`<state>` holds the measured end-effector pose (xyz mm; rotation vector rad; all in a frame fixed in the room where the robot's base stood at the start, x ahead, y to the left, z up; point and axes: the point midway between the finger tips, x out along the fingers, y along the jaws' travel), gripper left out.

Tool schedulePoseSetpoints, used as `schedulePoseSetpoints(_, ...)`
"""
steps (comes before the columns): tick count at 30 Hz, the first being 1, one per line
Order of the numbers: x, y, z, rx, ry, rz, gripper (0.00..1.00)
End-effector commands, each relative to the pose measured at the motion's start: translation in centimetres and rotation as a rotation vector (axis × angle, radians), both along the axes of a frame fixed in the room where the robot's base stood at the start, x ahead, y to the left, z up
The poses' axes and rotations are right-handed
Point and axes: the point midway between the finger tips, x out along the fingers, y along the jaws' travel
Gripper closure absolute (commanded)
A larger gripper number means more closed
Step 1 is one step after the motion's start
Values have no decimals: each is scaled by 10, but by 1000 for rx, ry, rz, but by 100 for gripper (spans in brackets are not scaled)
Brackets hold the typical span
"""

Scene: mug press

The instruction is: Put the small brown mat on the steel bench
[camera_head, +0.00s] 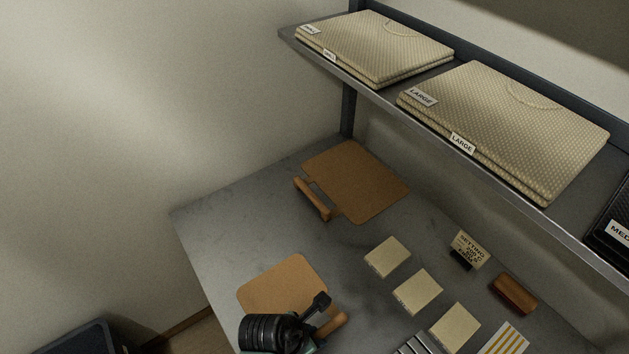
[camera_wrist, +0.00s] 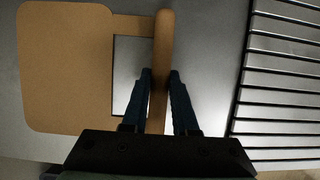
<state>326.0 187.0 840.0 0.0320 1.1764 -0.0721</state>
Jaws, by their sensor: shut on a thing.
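The small brown mat (camera_head: 284,284) is flat over the left front part of the steel bench (camera_head: 215,232). Its rounded wooden handle (camera_head: 332,324) is on its right side. My gripper (camera_head: 322,312) is at this handle, partly covering it. In the wrist view the mat (camera_wrist: 65,70) fills the left, and the fingers of my gripper (camera_wrist: 160,80) stand on both sides of the handle (camera_wrist: 164,40), shut on it. I cannot tell whether the mat touches the bench or hangs just above it. A larger brown mat (camera_head: 360,180) with a wooden handle lies at the back.
Several cream blocks (camera_head: 387,257) stand right of the mat. Behind them are a small sign (camera_head: 468,249) and a brown block (camera_head: 514,293). A slatted rack (camera_wrist: 285,80) is close right of my gripper. A shelf (camera_head: 380,96) with folded LARGE mats overhangs the back.

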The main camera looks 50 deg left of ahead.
Motion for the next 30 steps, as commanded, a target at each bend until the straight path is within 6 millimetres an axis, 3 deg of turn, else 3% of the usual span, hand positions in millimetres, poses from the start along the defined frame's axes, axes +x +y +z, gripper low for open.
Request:
schedulePoseSetpoints(4,-1,-1,-1,-3,2,0,100)
schedulePoseSetpoints(5,-1,-1,-1,-4,3,-1,69)
schedulePoseSetpoints(9,-1,-1,-1,-4,3,-1,44)
schedulePoseSetpoints(20,-2,-1,3,-3,1,0,43)
schedulePoseSetpoints(26,-12,1,28,-1,1,1,43)
schedulePoseSetpoints(30,-23,2,56,-1,0,2,43)
